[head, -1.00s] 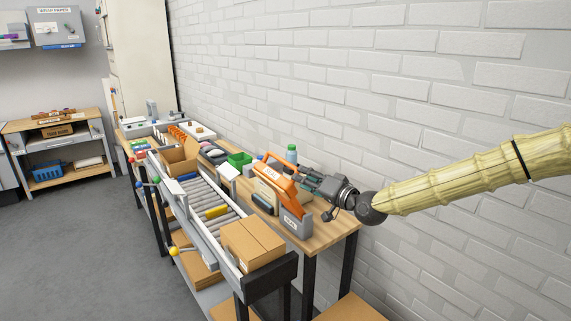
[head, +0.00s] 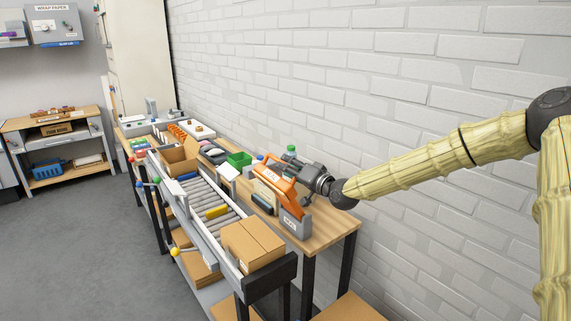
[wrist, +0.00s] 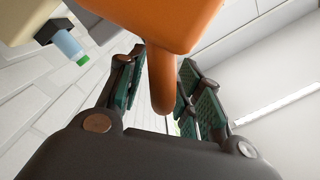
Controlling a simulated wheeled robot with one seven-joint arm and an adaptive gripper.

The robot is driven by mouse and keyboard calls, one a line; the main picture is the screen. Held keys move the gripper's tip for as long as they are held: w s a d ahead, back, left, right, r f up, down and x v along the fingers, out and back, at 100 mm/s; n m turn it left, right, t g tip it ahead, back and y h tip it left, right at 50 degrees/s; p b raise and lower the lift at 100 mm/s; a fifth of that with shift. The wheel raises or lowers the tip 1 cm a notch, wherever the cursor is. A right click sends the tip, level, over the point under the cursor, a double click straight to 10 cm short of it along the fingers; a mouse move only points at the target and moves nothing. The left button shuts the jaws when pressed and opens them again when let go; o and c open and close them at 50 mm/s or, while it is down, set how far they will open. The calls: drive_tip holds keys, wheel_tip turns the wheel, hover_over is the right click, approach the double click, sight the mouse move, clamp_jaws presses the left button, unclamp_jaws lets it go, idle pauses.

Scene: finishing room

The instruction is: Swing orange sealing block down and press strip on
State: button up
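The orange sealing block (head: 285,193) is on a device with a grey base (head: 294,228) near the front end of the wooden bench. In the wrist view, the block's orange underside (wrist: 150,25) fills the top, with a rounded orange handle (wrist: 162,85) hanging from it. My gripper (head: 302,172) is behind and above the block. In the wrist view, my gripper's fingers (wrist: 160,90) stand open on both sides of the handle, with visible gaps. The strip cannot be made out.
A green-capped bottle (head: 291,152) stands behind the device, close to my gripper. A roller conveyor (head: 205,205) with a cardboard box (head: 252,243) runs along the front. A green bin (head: 239,160) is farther left. The brick wall (head: 400,90) is close behind the bench.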

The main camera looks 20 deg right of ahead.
drive_tip(key=shift+x, duration=0.85)
drive_tip(key=shift+c, duration=0.3)
clamp_jaws()
